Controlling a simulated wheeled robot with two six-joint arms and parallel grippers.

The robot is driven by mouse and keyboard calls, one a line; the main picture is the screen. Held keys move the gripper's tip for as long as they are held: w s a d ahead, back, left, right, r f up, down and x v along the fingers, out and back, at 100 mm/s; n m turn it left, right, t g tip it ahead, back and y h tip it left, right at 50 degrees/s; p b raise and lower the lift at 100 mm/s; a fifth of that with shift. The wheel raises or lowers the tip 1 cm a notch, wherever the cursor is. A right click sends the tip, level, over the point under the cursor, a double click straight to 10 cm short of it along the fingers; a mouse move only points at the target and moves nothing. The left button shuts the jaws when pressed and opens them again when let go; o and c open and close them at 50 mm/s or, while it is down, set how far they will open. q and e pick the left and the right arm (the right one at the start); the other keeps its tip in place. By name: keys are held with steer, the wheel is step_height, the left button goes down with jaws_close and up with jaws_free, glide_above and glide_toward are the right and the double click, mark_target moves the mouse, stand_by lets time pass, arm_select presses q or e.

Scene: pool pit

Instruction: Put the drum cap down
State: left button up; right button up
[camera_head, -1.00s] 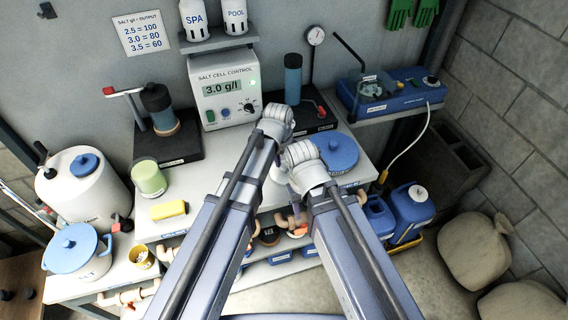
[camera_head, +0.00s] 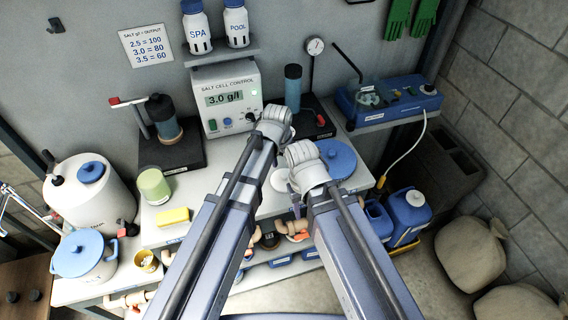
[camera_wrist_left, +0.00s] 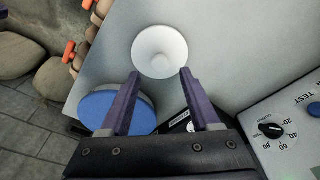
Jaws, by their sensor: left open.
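In the left wrist view a round white cap (camera_wrist_left: 160,52) with a small centre knob lies on the grey worktop. It also shows in the head view (camera_head: 279,181), partly hidden between my arms. My left gripper (camera_wrist_left: 160,73) is open, with its two purple fingers apart. Their tips are at the near edge of the white cap, with nothing clamped between them. I cannot tell whether they touch it. A larger blue round lid (camera_head: 338,157) lies on the worktop to the right. A white drum (camera_head: 85,197) with a blue cap on top stands at the left. My right gripper's fingers are hidden in the head view.
The salt control box (camera_head: 228,97) stands at the back. A green-lidded jar (camera_head: 154,187) and a yellow block (camera_head: 172,216) are on the worktop's left. A white pot with a blue lid (camera_head: 84,251) stands lower left. Blue jugs (camera_head: 409,212) are at the right.

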arm_select(q)
step_height(320, 180, up, 8)
steer(key=s+p, duration=0.1)
steer(key=p, duration=0.5)
steer(key=shift+a+p, duration=0.25)
steer(key=shift+p, duration=0.15)
arm_select(e)
step_height(320, 180, up, 8)
arm_select(q)
steer(key=shift+f, duration=0.1)
steer(key=s+a+f+g+y+b, duration=0.1)
steer(key=s+a+f+b, duration=0.1)
steer(key=s, duration=0.5)
steer(key=s+a+f+n+g+y+b, duration=0.1)
steer(key=s+a+f+b, duration=0.2)
steer(key=s, duration=0.5)
steer(key=shift+f+n, duration=0.2)
steer(key=shift+n, duration=0.1)
arm_select(e)
step_height(320, 180, down, 5)
steer(key=shift+f, duration=0.2)
